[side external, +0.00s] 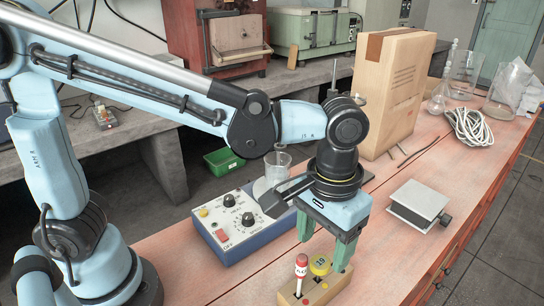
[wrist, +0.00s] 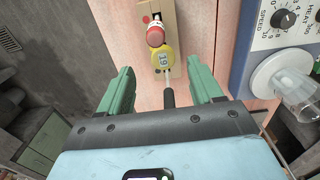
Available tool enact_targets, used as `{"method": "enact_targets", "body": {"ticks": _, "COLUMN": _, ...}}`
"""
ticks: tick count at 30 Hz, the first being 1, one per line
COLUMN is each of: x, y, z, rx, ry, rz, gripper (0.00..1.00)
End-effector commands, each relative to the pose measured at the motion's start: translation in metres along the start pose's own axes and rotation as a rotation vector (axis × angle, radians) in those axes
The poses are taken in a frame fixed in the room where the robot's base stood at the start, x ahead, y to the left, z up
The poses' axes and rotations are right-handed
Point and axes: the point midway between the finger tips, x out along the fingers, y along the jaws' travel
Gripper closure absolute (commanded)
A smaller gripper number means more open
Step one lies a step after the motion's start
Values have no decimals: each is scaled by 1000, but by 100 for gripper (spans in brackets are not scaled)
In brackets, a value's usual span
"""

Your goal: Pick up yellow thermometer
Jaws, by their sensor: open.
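The yellow thermometer (side external: 320,264) has a round yellow head with a number display and stands in a small wooden block (side external: 322,291). In the wrist view its yellow head (wrist: 164,59) lies between and slightly beyond my fingertips, with a thin pale stem and a dark rod below it in the picture. My gripper (side external: 323,254) is open, with its green fingers pointing down around and above the yellow head. No finger visibly grips it. It also shows in the wrist view (wrist: 159,70), with a clear gap between the fingers.
A red-and-white item (side external: 301,266) stands in the same block, close beside the yellow head. A blue-and-white control box (side external: 232,225) with a glass beaker (side external: 277,165) is left of my gripper. A small white-topped device (side external: 419,203) lies right. A tall cardboard box (side external: 388,92) stands behind.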

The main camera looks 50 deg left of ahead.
Motion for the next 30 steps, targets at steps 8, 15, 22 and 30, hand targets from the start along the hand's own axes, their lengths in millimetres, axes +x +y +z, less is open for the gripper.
{"method": "enact_targets", "body": {"ticks": 8, "x": 34, "y": -3, "z": -6, "rx": 0, "ry": 0, "rz": 0, "gripper": 35}}
{"method": "enact_targets", "body": {"ticks": 15, "x": 47, "y": -3, "z": -6, "rx": 0, "ry": 1, "rz": 0, "gripper": 35}}
{"method": "enact_targets", "body": {"ticks": 22, "x": 47, "y": -4, "z": -6, "rx": 0, "ry": 1, "rz": 0, "gripper": 41}}
{"method": "enact_targets", "body": {"ticks": 30, "x": 47, "y": -4, "z": -6, "rx": 0, "ry": 1, "rz": 0, "gripper": 82}}
